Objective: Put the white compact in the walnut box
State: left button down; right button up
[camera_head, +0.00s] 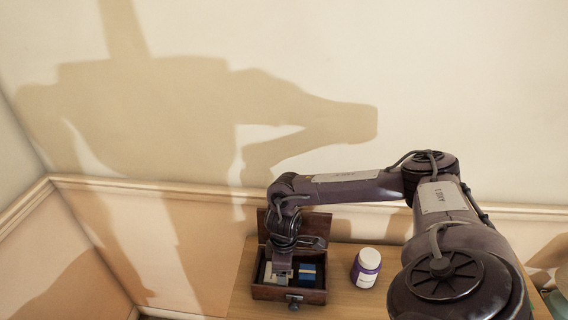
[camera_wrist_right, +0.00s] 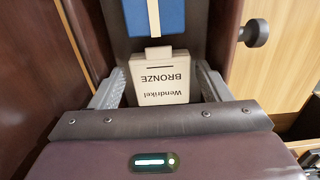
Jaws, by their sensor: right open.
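The walnut box (camera_head: 262,292) stands on the wooden table with its lid (camera_head: 322,222) raised at the back. My right gripper (camera_head: 281,275) points down into the box. In the right wrist view the white compact (camera_wrist_right: 160,80), a cream square marked "Wendrikel BRONZE", lies between the two spread fingers (camera_wrist_right: 160,95), inside the dark box interior. Small gaps seem to show beside it; the jaws are open. In the head view a cream patch (camera_head: 268,272) shows beside the gripper, partly hidden by it. My left gripper is not in view.
A blue item with a cream band (camera_wrist_right: 138,18) lies in the box beside the compact; it also shows in the head view (camera_head: 307,274). A knob (camera_wrist_right: 255,33) sticks out from the box front.

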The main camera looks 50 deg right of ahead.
notch_tip(320, 180, up, 7)
jog(key=shift+r+b, duration=0.1)
jog(key=shift+b, duration=0.3)
notch_tip(320, 180, up, 4)
jog(key=shift+f+p, duration=0.15)
jog(key=shift+p, duration=0.55)
